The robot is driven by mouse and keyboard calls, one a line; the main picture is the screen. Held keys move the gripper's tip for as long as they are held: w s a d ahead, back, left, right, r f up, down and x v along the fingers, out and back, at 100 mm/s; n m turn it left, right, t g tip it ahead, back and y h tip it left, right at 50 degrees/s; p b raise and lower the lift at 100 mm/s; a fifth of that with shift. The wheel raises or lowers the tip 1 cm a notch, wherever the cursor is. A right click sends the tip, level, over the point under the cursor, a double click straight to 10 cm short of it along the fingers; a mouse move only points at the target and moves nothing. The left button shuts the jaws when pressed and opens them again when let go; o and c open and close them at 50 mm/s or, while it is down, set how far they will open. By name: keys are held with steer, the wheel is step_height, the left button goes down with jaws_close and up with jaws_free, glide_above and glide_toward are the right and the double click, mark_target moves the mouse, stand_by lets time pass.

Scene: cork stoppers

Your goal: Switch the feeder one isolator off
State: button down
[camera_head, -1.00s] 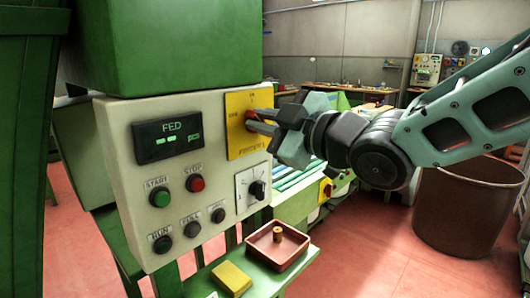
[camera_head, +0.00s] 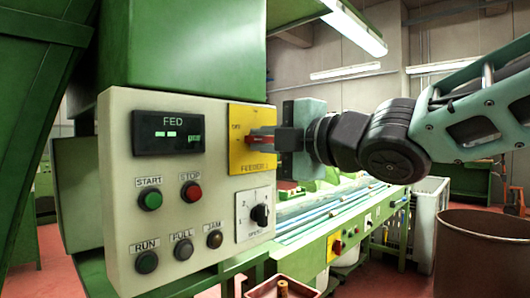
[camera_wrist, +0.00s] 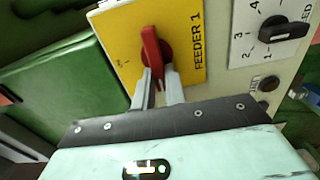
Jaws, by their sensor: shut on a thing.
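The feeder one isolator is a red rotary handle (camera_wrist: 152,52) on a yellow plate (camera_head: 244,152) marked FEEDER 1, at the upper right of the cream control panel. In the head view the handle (camera_head: 262,137) points sideways, toward my gripper. My gripper (camera_wrist: 158,85) has its two grey fingers closed on the handle's end, one on each side. It reaches in from the right in the head view (camera_head: 262,138).
The cream panel (camera_head: 120,235) also carries a FED display (camera_head: 168,132), a green START button (camera_head: 150,200), a red STOP button (camera_head: 191,191), several dark lamps and a black speed knob (camera_head: 260,214). A small red tray (camera_head: 262,290) sits below. A brown bin (camera_head: 480,250) stands at right.

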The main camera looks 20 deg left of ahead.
steer(key=shift+n, duration=0.3)
steer(key=c, duration=1.4)
jaws_free()
steer(key=shift+c, duration=0.2)
steer(key=v, duration=1.7)
steer(key=shift+s+d, duration=0.2)
steer(key=shift+w+f, duration=0.1)
